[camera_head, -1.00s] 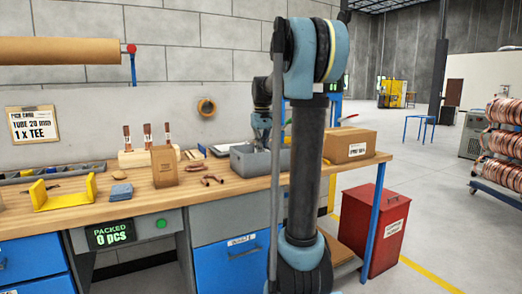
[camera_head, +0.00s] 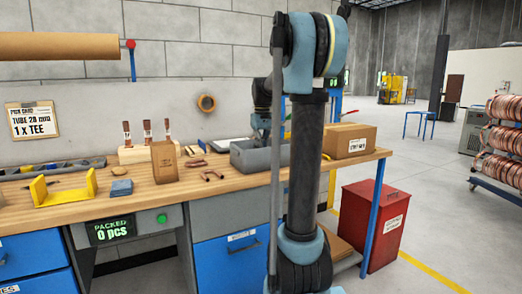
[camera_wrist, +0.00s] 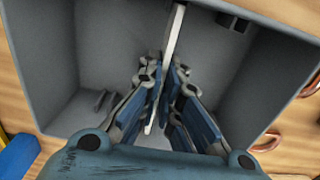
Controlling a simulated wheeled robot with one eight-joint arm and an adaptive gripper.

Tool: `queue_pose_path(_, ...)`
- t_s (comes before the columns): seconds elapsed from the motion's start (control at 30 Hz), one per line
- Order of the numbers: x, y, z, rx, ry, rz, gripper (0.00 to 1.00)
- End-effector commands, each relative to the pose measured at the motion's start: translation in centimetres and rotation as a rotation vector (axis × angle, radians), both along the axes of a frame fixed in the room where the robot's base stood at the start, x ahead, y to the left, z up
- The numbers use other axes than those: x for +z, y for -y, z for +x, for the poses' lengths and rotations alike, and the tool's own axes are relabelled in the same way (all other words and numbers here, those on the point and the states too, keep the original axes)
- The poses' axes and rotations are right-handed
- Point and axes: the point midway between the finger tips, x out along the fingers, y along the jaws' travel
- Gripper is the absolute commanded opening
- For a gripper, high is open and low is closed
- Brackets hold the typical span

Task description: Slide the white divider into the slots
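The grey bin (camera_head: 258,159) stands on the workbench, and the wrist view looks down into it (camera_wrist: 75,60). The white divider (camera_wrist: 175,35) is a thin panel seen nearly edge-on, running from the top of the wrist view down between my fingers. My gripper (camera_wrist: 164,78) is over the bin with a finger on each side of the divider, and appears closed on it. Dark slot brackets show on the bin's inner walls, one at upper right (camera_wrist: 234,22) and one at left (camera_wrist: 103,100). The divider lies at an angle to the line between them. Its lower edge is hidden.
A cardboard box (camera_head: 350,141) stands right of the bin. Copper pieces (camera_head: 212,176) lie left of it, near a brown paper bag (camera_head: 164,162) and a brush block (camera_head: 133,155). A yellow holder (camera_head: 65,194) is at left. My arm covers part of the bin.

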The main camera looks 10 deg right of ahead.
Motion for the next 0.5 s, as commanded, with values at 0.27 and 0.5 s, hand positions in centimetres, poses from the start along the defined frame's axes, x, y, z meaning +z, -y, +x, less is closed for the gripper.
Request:
queue_pose_path(0.27,-0.57,-0.01,0.0,0.0,0.0,0.0,0.0)
queue_pose_path(0.5,-1.03,-0.01,0.0,0.0,0.0,0.0,0.0)
